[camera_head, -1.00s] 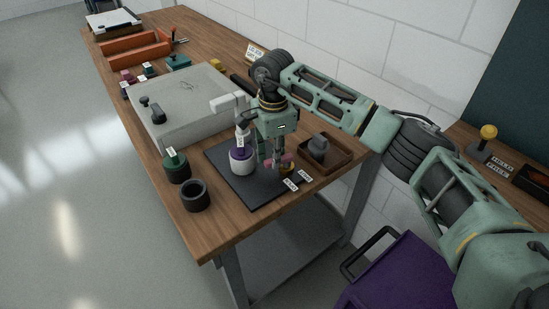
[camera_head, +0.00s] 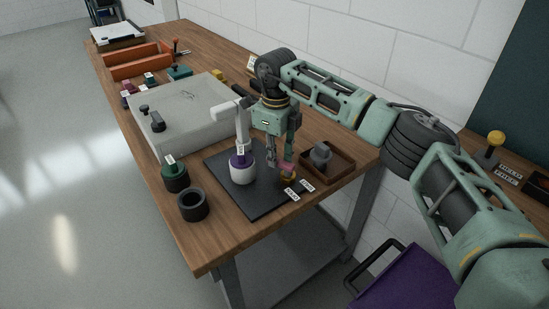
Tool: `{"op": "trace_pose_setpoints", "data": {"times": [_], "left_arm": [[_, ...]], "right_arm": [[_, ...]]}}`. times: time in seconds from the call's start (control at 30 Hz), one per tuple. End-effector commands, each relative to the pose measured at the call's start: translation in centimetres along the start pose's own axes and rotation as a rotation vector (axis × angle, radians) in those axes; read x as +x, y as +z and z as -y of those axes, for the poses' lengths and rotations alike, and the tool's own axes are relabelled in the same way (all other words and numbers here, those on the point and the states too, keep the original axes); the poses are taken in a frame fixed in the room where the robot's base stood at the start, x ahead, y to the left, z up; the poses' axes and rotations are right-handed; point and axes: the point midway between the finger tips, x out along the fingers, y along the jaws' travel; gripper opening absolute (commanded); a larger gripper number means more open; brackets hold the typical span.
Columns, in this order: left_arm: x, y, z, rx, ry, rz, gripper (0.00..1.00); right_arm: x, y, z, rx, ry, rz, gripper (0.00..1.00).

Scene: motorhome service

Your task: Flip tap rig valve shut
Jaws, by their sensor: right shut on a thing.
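The tap rig stands on a dark plate (camera_head: 255,202) on the wooden bench. A pale grey spout (camera_head: 241,125) comes down over a white cup with a purple band (camera_head: 243,171). At the plate's right side is a small valve with a pink handle (camera_head: 287,168) and a brass-coloured body (camera_head: 289,177). My right gripper (camera_head: 280,166) points down at the valve and is shut on the pink handle, its fingers partly hiding it. Two small label cards (camera_head: 292,194) lie in front of the valve; their text is too small to read. My left gripper is not in view.
A brown tray (camera_head: 341,171) with a grey part stands right of the plate. A dark ring (camera_head: 193,204) and a green-topped pot (camera_head: 175,174) stand to the left. A large grey box (camera_head: 185,118) is behind. A purple cart (camera_head: 405,283) is below right.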

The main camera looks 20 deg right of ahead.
Motion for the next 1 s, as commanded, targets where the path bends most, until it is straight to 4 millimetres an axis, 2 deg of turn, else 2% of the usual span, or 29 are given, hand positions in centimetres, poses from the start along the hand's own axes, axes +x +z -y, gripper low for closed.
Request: {"op": "trace_pose_setpoints", "data": {"times": [0.2,0.5,1.0], "left_arm": [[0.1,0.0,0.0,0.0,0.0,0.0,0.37],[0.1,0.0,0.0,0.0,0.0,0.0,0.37],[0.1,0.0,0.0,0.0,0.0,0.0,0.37]], "right_arm": [[-0.1,0.0,0.8,0.176,-0.002,0.003,0.0],[-0.2,-0.1,1.4,0.337,-0.002,0.004,0.0],[-0.2,-0.2,1.6,0.402,-0.002,0.004,0.0]]}}
